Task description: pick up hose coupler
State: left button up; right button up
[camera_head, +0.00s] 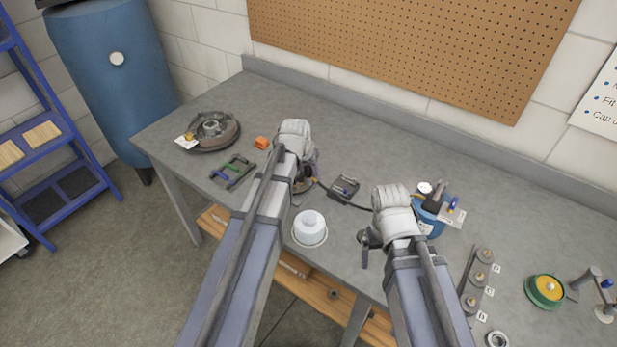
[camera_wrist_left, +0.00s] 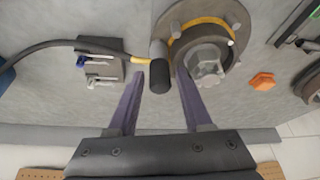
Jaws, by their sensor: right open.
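The hose coupler (camera_wrist_left: 159,72) is a dark cylinder with a yellow band, on the end of a black hose (camera_wrist_left: 70,44). In the left wrist view it lies between the fingertips of my left gripper (camera_wrist_left: 161,80), which is open, with a gap visible on the right side. I cannot tell whether the left finger touches it. In the head view my left gripper (camera_head: 304,187) and arm hide most of the coupler, and the hose (camera_head: 345,202) runs right from there. My right gripper (camera_head: 366,248) is open and empty near the bench's front edge.
A round hub with a yellow ring (camera_wrist_left: 205,40) stands close beside the coupler. A small dark tray (camera_head: 343,188) sits by the hose, and a blue container (camera_head: 431,219) stands right. A white domed part (camera_head: 310,228) is near the front edge. The bench's back (camera_head: 400,140) is clear.

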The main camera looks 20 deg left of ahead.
aim_at(309, 167)
pick_arm(q)
grip_shut()
pick_arm(e)
jog(key=shift+r, duration=0.1)
dwell(0.5)
pick_arm(q)
notch_tip(309, 167, up, 10)
jog(key=p, duration=1)
pick_arm(e)
notch_tip(309, 167, up, 10)
pick_arm(q)
jog(key=shift+r, duration=0.15)
notch_tip(309, 167, up, 3)
jog(key=p, duration=0.3)
pick_arm(e)
notch_tip(309, 167, up, 3)
jog(key=shift+r, duration=0.1)
